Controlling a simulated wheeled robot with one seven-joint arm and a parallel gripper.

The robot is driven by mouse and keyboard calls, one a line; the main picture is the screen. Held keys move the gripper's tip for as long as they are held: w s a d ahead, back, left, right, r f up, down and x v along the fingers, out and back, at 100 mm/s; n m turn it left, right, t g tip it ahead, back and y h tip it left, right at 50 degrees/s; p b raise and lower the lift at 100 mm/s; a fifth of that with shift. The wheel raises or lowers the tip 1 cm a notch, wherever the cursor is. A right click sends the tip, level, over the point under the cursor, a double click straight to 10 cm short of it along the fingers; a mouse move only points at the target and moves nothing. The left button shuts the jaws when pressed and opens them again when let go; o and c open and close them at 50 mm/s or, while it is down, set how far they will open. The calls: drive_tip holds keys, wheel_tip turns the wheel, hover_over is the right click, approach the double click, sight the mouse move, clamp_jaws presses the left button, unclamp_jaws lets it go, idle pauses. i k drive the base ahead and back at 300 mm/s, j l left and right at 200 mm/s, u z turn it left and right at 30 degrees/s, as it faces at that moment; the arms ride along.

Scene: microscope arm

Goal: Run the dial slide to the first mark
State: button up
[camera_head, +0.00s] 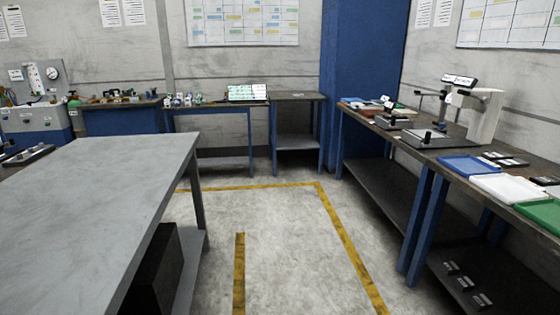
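I cannot pick out the dial slide or its marks for certain at this distance. On the right bench (395,133), a white upright stand (487,112) rises behind a flat grey base plate (432,140) with a black knob on it. A smaller grey fixture (391,123) with a dark top part sits farther back on the same bench. My gripper is not in view.
A large grey table (95,185) fills the left foreground. A blue tray (468,165), a white tray (507,188) and a green tray (543,213) line the right bench. Open floor (275,240) with yellow lines lies between. Low benches and a blue column (355,75) stand behind.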

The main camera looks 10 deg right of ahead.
sight(394, 124)
drive_tip(key=i, duration=1.9)
drive_tip(key=i+z, duration=0.15)
drive_tip(key=i, duration=0.45)
drive_tip(key=i+j+z, duration=0.1)
drive_tip(key=i, duration=0.5)
drive_tip(key=i+j+z, duration=0.15)
drive_tip(key=i, duration=0.45)
drive_tip(key=i+j+z, duration=0.3)
drive_tip(key=i+z, duration=0.15)
drive_tip(key=i+j+z, duration=0.4)
drive_tip(key=i+j, duration=0.15)
drive_tip(key=i, duration=0.05)
